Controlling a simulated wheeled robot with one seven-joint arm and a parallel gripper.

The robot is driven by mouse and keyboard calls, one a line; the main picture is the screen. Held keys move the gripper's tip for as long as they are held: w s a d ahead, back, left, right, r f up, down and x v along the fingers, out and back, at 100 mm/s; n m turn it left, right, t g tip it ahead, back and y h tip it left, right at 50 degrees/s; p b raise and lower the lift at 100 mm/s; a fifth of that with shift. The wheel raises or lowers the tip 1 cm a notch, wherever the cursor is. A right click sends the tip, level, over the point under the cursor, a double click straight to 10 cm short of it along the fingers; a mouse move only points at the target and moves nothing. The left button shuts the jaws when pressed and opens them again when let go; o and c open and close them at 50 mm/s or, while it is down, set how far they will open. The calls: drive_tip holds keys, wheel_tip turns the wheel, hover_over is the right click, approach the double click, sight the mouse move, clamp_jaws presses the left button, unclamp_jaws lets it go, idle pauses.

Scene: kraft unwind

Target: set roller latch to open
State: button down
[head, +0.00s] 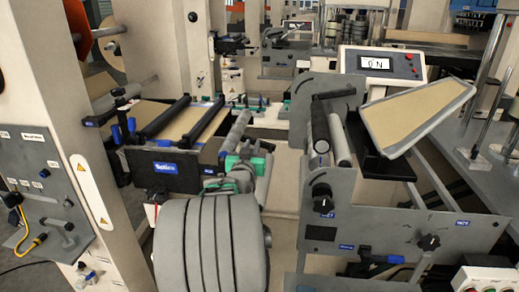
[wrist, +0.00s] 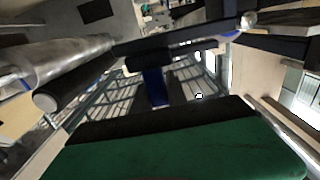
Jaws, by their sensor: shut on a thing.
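My gripper (head: 230,158) is at the middle of the head view, at the end of my green and grey wrist, close to the near end of a grey roller (head: 238,130). In the wrist view a broad green and black part of my gripper (wrist: 175,125) fills the bottom. A small blue handle (wrist: 154,88), which looks like the roller latch, stands just beyond its black edge under a dark bar. My gripper is shut on it, as far as I can see. The contact is mostly hidden, and the latch's position cannot be read.
A black box with a blue label (head: 165,169) is just left of my gripper. A grey side plate (head: 335,215) with black knobs stands to the right. A tilted tan panel (head: 418,112) and a display box (head: 380,64) are beyond it. Metal rollers (wrist: 80,72) crowd the wrist view.

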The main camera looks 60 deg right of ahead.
drive_tip(key=shift+s, duration=0.15)
drive_tip(key=c, duration=1.3)
unclamp_jaws()
drive_tip(key=shift+s, duration=0.15)
drive_tip(key=shift+b+v, duration=0.75)
drive_tip(key=shift+v, duration=3.15)
